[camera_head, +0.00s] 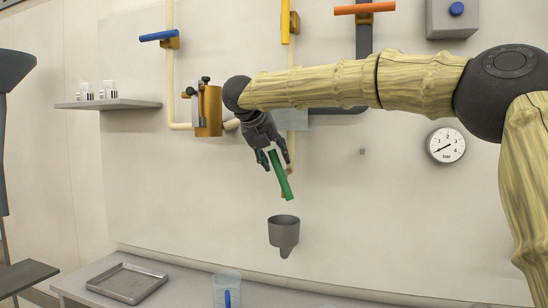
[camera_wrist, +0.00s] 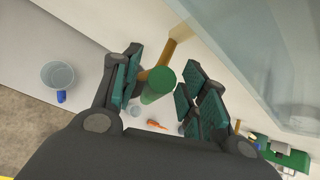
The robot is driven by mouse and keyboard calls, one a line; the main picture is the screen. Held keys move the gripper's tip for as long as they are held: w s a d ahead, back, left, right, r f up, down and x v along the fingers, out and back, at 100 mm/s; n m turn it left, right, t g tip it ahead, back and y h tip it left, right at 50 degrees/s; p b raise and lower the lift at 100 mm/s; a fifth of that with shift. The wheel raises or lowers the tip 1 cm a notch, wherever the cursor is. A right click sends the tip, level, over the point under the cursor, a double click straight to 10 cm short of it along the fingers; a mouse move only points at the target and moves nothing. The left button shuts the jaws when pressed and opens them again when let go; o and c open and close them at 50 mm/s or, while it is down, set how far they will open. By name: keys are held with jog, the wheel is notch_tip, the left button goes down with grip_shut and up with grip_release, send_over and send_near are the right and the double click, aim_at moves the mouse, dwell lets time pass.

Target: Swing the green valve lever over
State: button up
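The green valve lever (camera_head: 283,180) shows against the wall panel in the head view, slanting down to the right, with its upper end between my fingers. My gripper (camera_head: 276,160) reaches down to it from above. In the wrist view the lever's round green end (camera_wrist: 159,82) lies between the two dark teal finger pads of my gripper (camera_wrist: 160,88). The fingers stand apart, with a gap visible on the right side; contact on the left is hard to tell. A brown pipe (camera_wrist: 176,40) runs behind the lever. The lever's pivot is mostly hidden.
A grey funnel (camera_head: 284,231) hangs just below the lever. Blue (camera_head: 159,36), yellow (camera_head: 285,22) and orange (camera_head: 364,9) levers sit higher up. A brass canister (camera_head: 209,112) is left of my wrist. A gauge (camera_head: 445,145) is at right. A metal tray (camera_head: 127,283) lies on the counter.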

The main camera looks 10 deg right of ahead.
jog(key=shift+a, duration=0.1)
jog(key=v, duration=1.2)
